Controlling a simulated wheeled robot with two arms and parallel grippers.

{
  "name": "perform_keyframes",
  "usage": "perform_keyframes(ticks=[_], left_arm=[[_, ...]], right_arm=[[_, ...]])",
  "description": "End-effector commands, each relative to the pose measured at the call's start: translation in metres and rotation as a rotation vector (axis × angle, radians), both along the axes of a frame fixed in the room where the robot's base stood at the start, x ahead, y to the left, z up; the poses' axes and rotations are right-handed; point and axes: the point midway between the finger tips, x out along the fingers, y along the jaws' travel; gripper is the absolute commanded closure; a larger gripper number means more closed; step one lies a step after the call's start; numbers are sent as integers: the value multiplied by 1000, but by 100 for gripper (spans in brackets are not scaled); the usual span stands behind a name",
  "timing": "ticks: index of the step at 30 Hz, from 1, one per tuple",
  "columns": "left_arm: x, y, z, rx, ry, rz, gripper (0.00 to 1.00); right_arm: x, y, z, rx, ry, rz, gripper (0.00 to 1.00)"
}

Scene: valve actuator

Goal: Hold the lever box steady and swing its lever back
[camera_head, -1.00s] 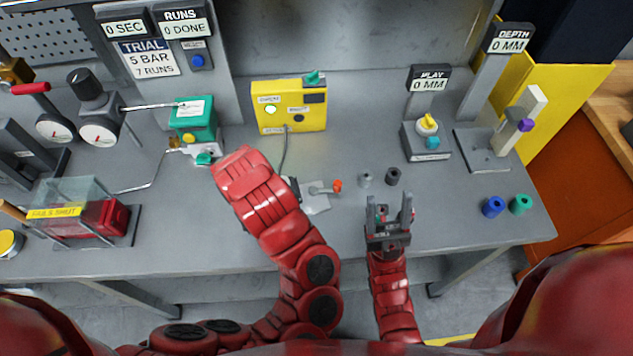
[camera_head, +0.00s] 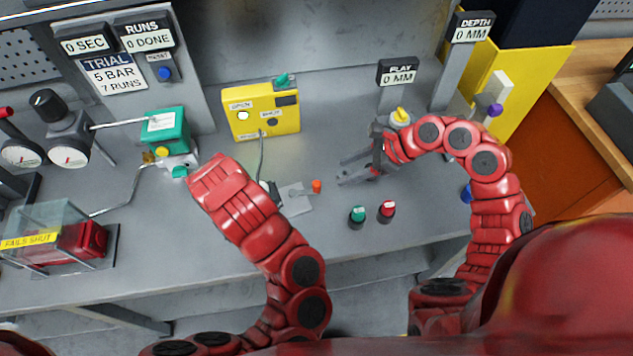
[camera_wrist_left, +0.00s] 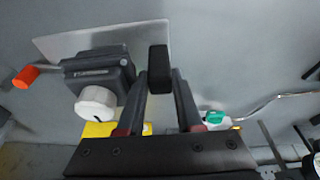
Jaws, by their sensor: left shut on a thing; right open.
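The lever box (camera_wrist_left: 98,72) is dark with a white round cap, on a pale plate (camera_head: 296,199). Its lever ends in an orange-red tip (camera_head: 317,186), which also shows in the left wrist view (camera_wrist_left: 27,76), pointing away from my left gripper. My left gripper (camera_wrist_left: 160,75) is shut on a dark block next to the box; how the block joins it is not clear. In the head view my left forearm hides that gripper and part of the box. My right gripper (camera_head: 347,171) is open and empty, fingers pointing left, a little right of the orange tip and apart from it.
A green-topped piece (camera_head: 357,214) and a red-topped piece (camera_head: 388,209) stand in front of my right gripper. A yellow box (camera_head: 262,110) with a cable stands behind the lever box. A yellow-topped gauge (camera_head: 400,117) is close behind my right wrist. Bench is clear between yellow box and gauge.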

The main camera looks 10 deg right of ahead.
Motion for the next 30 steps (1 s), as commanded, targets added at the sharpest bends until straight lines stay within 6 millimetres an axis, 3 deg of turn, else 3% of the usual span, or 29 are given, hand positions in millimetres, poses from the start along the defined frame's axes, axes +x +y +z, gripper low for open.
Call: perform_keyframes(ticks=[9,15,27,30], left_arm=[[-4,-2,-5,-3,16,-3,100],[-4,-2,-5,-3,17,-3,100],[-5,-2,-5,-3,19,-3,100],[-5,-2,-5,-3,19,-3,100]], right_arm=[[13,48,-48,8,5,6,44],[20,67,-69,9,5,4,44],[22,73,-76,7,3,1,44],[22,73,-76,7,3,1,60]])
